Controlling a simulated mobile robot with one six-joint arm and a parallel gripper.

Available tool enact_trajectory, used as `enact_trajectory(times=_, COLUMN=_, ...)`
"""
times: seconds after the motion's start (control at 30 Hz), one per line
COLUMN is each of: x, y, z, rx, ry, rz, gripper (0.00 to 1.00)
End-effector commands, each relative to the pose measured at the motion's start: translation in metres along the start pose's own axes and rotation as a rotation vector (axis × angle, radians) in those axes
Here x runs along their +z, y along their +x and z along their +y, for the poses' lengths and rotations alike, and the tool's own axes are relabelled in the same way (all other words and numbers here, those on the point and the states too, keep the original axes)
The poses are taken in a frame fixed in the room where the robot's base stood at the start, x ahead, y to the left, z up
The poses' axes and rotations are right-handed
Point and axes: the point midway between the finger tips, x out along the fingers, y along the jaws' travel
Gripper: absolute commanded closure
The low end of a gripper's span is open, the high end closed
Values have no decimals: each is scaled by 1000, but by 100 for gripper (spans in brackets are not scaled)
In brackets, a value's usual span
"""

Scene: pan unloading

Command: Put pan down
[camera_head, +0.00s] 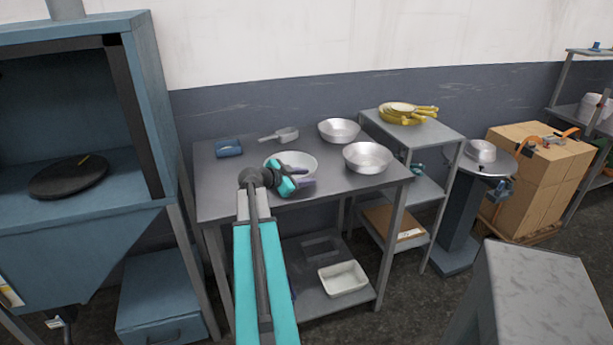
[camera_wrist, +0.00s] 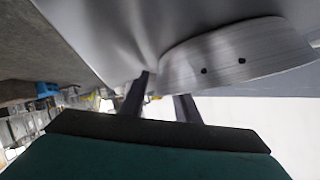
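A pale round pan (camera_head: 292,160) is at the middle of the metal work table (camera_head: 225,180), partly hidden by my arm's end. My gripper (camera_head: 292,186) is at its near side, low over the table. Whether the pan's base touches the table is hidden.
Two metal bowls stand on the table at the back (camera_head: 339,130) and right (camera_head: 367,157). A scoop (camera_head: 283,134) and a blue tray (camera_head: 229,148) are behind and left. The table's front left is clear.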

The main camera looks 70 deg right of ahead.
Motion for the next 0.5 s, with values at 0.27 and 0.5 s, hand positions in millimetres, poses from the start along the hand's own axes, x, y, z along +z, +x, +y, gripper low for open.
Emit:
enact_trajectory(times=0.27, x=0, y=-8, z=0, rx=-1, ry=0, rz=0, gripper=71)
enact_trajectory(times=0.5, x=1, y=-36, z=2, rx=-2, ry=0, rz=-1, gripper=71)
